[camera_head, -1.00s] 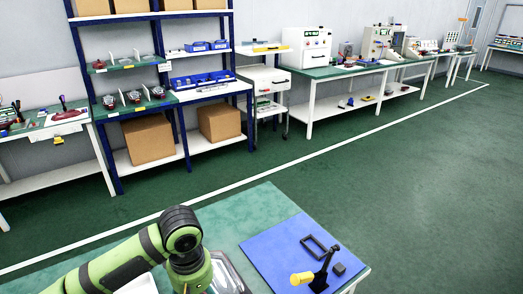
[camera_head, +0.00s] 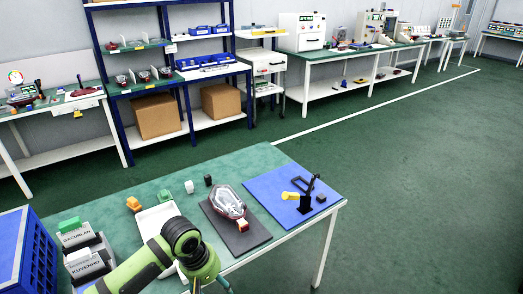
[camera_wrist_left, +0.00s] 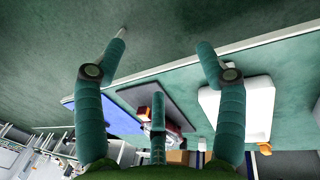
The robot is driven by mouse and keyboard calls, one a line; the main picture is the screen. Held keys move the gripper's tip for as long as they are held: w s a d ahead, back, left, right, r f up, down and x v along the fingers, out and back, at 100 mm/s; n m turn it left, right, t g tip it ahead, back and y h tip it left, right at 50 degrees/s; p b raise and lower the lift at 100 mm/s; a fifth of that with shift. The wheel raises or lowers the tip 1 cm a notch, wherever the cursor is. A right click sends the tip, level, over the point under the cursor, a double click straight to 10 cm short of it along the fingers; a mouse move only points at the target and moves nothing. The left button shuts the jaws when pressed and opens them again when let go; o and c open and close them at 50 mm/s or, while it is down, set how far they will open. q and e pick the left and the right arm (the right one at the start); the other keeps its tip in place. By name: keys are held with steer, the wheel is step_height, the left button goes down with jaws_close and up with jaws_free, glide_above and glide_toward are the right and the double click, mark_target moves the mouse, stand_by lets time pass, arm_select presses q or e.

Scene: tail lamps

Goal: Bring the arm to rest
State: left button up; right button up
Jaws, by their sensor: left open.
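My left arm comes in from the bottom left of the head view. Its gripper (camera_head: 205,287) is cut off by the bottom edge there. The left wrist view shows its fingers (camera_wrist_left: 162,45) spread wide, with nothing between the tips. A tail lamp (camera_head: 229,203) with a clear and red body lies on a dark mat (camera_head: 224,229) on the green-topped table (camera_head: 262,161). In the wrist view the lamp is partly hidden behind a finger. My right arm is not in view.
A white tray (camera_head: 158,222) lies beside the dark mat, partly behind my arm. A blue mat (camera_head: 268,187) holds a black fixture with a yellow handle (camera_head: 290,195). A blue crate (camera_head: 22,255) and labelled grey holders (camera_head: 80,238) stand at left. Green floor (camera_head: 420,200) is clear at right.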

arm_select(q)
step_height(320, 180, down, 10)
steer(key=w+a, duration=0.2)
steer(key=s+a+f+m+t, duration=0.15)
steer(key=s+f, duration=0.25)
steer(key=f, duration=0.4)
steer(key=s+a+f+m, duration=0.1)
steer(key=s+a+f, duration=0.2)
steer(key=s+f, duration=0.3)
steer(key=s+a+f+m, duration=0.1)
steer(key=s+f, duration=0.4)
steer(key=s, duration=0.5)
steer(key=s+a+f+m+g+y, duration=0.1)
steer(key=s+f+m, duration=0.2)
steer(key=s, duration=0.7)
steer(key=s+a+f+m+y, duration=0.1)
steer(key=s+a+f+m, duration=0.1)
steer(key=s+f, duration=0.5)
steer(key=s, duration=0.3)
steer(key=shift+s+f, duration=0.15)
steer(key=shift+f, duration=0.25)
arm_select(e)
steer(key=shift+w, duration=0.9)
arm_select(q)
steer(key=shift+g, duration=0.25)
